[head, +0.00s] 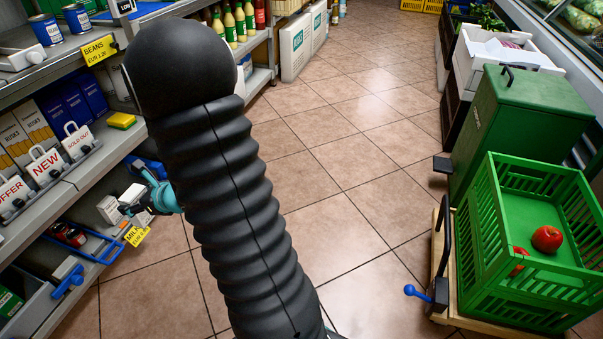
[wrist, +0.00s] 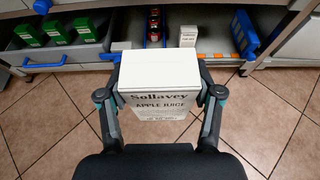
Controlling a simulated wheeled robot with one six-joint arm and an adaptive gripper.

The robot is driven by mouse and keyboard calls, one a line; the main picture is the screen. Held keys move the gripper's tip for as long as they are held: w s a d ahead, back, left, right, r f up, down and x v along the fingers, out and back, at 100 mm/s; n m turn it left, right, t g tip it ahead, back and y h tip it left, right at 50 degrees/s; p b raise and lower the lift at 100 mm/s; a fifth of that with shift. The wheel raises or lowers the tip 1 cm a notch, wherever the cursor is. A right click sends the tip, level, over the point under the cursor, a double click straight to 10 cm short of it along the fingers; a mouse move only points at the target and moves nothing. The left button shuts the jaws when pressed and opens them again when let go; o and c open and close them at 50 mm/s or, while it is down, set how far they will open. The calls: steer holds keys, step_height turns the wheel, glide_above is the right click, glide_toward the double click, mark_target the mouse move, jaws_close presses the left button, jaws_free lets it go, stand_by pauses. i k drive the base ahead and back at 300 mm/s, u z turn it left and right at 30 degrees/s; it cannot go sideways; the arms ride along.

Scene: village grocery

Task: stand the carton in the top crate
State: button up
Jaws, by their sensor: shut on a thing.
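The carton (wrist: 158,92) is a white box lettered "Sollavey apple juice". In the wrist view my gripper (wrist: 160,80) has one finger on each side of it and is shut on it. The carton is over the floor, in front of the low shelf. In the head view my gripper (head: 150,197) is at the left, partly hidden behind my arm. The green slatted crate (head: 478,275) is at the lower right of the head view, far from my gripper. It holds a red apple (head: 547,239) and a second red thing seen near its left wall.
A wooden trolley (head: 440,262) with a dark handle bears the crate. A green bin (head: 530,110) stands behind it. Shelves with tins, signs and a milk label line the left. Another white carton (wrist: 188,36) stands on the low shelf. The tiled floor between is clear.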

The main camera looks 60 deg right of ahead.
mark_target(519, 216)
steer(key=z, duration=0.9)
steer(key=i, duration=0.85)
steer(key=z, duration=1.75)
steer(key=i, duration=1.05)
steer(key=z, duration=1.05)
